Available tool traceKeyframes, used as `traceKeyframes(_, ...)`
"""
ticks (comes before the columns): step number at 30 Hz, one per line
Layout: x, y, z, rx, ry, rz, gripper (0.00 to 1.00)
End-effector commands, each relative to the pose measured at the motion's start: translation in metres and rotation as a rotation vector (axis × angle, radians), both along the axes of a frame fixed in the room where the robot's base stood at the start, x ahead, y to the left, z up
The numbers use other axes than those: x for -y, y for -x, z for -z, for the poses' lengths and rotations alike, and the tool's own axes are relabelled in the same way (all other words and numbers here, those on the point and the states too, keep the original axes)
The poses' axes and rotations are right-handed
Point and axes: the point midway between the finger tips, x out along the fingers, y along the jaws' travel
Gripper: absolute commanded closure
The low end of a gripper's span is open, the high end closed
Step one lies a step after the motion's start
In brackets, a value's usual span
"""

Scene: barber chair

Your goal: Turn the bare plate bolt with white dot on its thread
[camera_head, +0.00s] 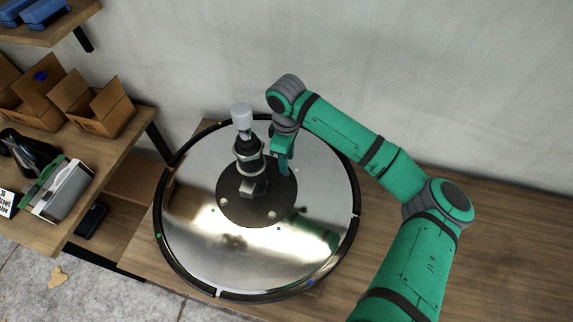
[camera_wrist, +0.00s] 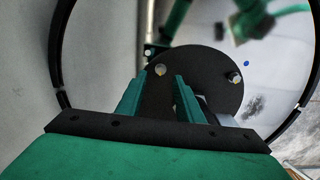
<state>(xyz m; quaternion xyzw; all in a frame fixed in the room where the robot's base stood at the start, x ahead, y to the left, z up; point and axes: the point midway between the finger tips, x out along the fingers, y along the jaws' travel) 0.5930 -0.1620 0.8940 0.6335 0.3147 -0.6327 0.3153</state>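The chair base is a shiny round plate (camera_head: 205,255) with a black rim. A black round mounting plate (camera_head: 233,213) at its centre carries a dark column (camera_head: 249,160). My gripper (camera_head: 285,170) points down over the upper right edge of the mounting plate. In the wrist view, its two green fingers (camera_wrist: 159,82) stand apart with nothing between them. A bolt (camera_wrist: 160,69) shows just beyond and between the fingertips, with a small white dot (camera_wrist: 148,52) beside it. The gripper hides this bolt in the head view. Another bolt (camera_wrist: 234,76) has a blue dot (camera_wrist: 247,63) nearby.
Two more bolt heads (camera_head: 272,213) show on the mounting plate's near side. The column, topped by a pale cylinder (camera_head: 241,116), stands close left of my gripper. A wooden shelf (camera_head: 60,215) with cardboard boxes (camera_head: 100,108) is at left. Bare bench lies at right.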

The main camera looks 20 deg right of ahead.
Motion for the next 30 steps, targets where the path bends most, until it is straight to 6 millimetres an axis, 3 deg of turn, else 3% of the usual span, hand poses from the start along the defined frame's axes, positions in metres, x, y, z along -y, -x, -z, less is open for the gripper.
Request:
traceKeyframes(6,0.000,0.000,-0.040,0.002,0.003,-0.001,0.66)
traceKeyframes(12,0.001,0.000,-0.059,-0.001,0.001,0.000,0.66)
traceKeyframes(30,0.001,0.000,-0.063,0.000,0.000,0.001,0.66)
